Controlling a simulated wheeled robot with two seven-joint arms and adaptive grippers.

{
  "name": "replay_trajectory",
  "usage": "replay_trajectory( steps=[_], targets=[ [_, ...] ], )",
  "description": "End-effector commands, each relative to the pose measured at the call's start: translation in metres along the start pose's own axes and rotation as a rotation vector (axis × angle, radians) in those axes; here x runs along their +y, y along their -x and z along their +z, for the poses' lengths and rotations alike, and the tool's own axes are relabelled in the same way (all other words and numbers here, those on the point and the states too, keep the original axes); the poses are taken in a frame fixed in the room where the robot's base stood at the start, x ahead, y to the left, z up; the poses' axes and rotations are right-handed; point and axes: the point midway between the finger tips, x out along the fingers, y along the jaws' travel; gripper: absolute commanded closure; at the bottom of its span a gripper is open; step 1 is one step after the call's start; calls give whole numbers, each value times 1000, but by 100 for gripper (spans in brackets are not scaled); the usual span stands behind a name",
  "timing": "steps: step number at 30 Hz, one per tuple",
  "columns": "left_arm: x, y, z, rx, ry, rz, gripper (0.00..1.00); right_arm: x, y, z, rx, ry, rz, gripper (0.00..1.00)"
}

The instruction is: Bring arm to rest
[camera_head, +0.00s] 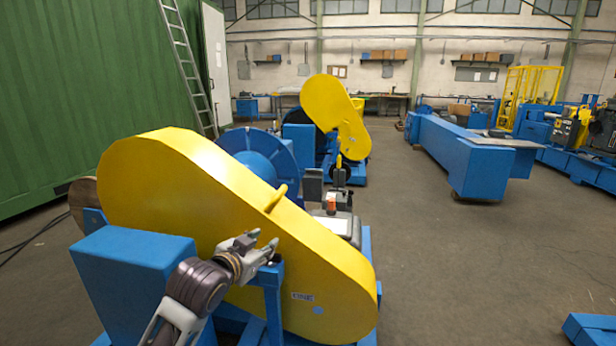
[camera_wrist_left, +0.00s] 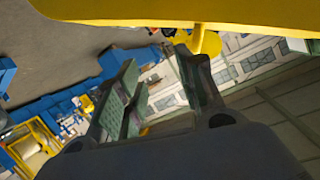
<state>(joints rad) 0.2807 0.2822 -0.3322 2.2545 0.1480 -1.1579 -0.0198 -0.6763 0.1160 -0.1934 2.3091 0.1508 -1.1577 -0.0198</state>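My left gripper (camera_head: 266,241) is in front of the large yellow chain cover (camera_head: 165,180), just below the cover's yellow handle (camera_head: 277,198). In the left wrist view the two fingers of my left gripper (camera_wrist_left: 157,60) stand apart with nothing between them. The yellow cover (camera_wrist_left: 200,12) crosses the top of that view, and the handle (camera_wrist_left: 203,38) hangs beyond the fingertips, apart from them. The cover appears lowered over the blue machine. My right arm and gripper are not in view.
A blue box housing (camera_head: 130,265) and a blue post (camera_head: 270,300) stand close to my left arm. A second yellow cover (camera_head: 338,110) stands tilted up behind. A blue bench (camera_head: 450,150) is at the right. The grey floor (camera_head: 480,260) at right is mostly clear.

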Motion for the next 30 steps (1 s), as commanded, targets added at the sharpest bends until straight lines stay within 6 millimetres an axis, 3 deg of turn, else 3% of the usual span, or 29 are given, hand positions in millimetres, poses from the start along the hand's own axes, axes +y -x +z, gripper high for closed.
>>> replay_trajectory(
  steps=[17,30],
  targets=[
    [33,16,128,-193,172,51,62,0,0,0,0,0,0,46],
    [71,42,236,-383,284,88,62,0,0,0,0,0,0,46]
  ],
)
